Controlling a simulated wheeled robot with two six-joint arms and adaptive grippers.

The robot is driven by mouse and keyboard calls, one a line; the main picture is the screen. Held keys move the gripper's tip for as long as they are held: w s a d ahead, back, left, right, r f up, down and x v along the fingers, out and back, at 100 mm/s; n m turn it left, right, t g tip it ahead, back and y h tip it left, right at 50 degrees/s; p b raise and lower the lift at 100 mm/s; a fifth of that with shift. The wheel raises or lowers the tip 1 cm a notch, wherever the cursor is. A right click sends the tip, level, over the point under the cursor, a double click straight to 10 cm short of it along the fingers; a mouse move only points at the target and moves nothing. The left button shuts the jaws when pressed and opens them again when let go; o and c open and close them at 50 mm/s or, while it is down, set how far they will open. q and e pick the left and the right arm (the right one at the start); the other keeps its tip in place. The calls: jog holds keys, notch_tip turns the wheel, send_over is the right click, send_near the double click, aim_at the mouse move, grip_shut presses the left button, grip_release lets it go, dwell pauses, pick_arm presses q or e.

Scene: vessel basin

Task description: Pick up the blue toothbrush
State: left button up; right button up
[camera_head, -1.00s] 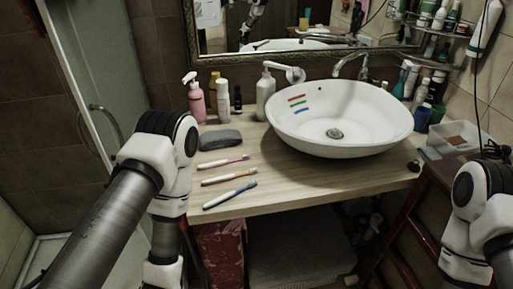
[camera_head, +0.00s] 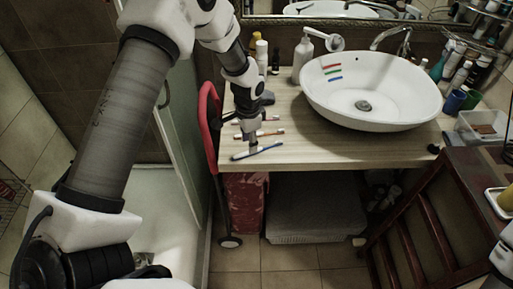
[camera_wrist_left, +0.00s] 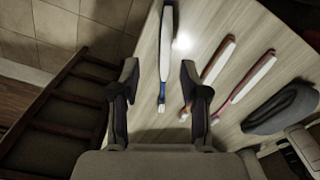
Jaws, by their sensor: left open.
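The blue toothbrush (camera_head: 258,151) lies on the wooden counter near its front edge. In the left wrist view the blue toothbrush (camera_wrist_left: 166,50) lies lengthwise ahead, its bristle end between the lines of my fingers. My left gripper (camera_head: 251,142) is above the counter at the brushes, pointing down. In the left wrist view my left gripper (camera_wrist_left: 158,85) is open and empty, a finger on each side of the blue brush. An orange toothbrush (camera_wrist_left: 208,72) and a red toothbrush (camera_wrist_left: 245,84) lie to its right. My right gripper is out of view.
A white basin (camera_head: 372,92) stands on the counter (camera_head: 320,150) to the right. Soap bottles (camera_head: 303,60) stand behind. A dark grey object (camera_wrist_left: 280,108) lies beyond the brushes. A red cart frame (camera_head: 208,120) is left of the counter.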

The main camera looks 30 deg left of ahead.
pick_arm(q)
jog(key=f, duration=0.1)
jog(key=f+p, duration=0.1)
jog(key=f, duration=0.2)
jog(key=shift+w+a+f, duration=0.25)
jog(key=shift+a, duration=0.1)
jog(key=shift+w+f, duration=0.15)
jog(key=shift+f, duration=0.05)
jog(key=shift+r, duration=0.15)
jog(key=shift+c, duration=1.3)
jog(key=shift+s+d+r, duration=0.1)
jog(key=shift+s, duration=0.2)
grip_shut()
jog(key=shift+w, duration=0.1)
